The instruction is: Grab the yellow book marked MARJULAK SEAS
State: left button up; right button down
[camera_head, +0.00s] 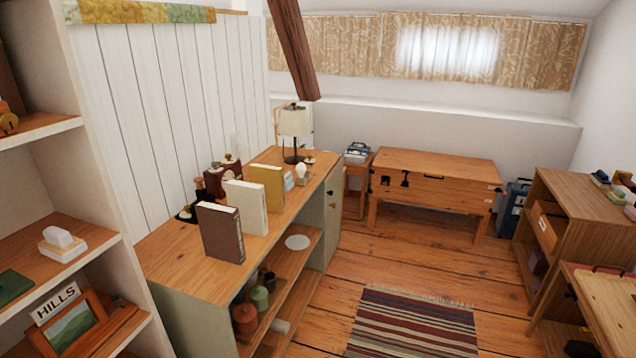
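The yellow book (266,188) stands upright on top of the wooden cabinet (167,264) along the left wall. It is the farthest of three upright books there. Its cover lettering is too small to read. A cream book (246,208) stands just in front of it, and a dark brown book (221,232) stands nearest. The cream book hides a little of the yellow book's left edge. Neither of my grippers shows in the head view.
A table lamp (294,125), a light bulb (301,173) and a brown box-like object (221,176) stand near the books. A white shelf unit (88,175) rises at the near left. Floor with a striped rug (412,322) lies open right of the cabinet. A wooden chest (436,178) stands at the back.

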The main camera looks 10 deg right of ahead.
aim_at(272, 176)
jog(key=i+l+z, duration=0.2)
jog(key=i+l, duration=0.25)
jog(key=i+l+z, duration=0.25)
jog(key=i, duration=0.35)
jog(key=l, duration=0.1)
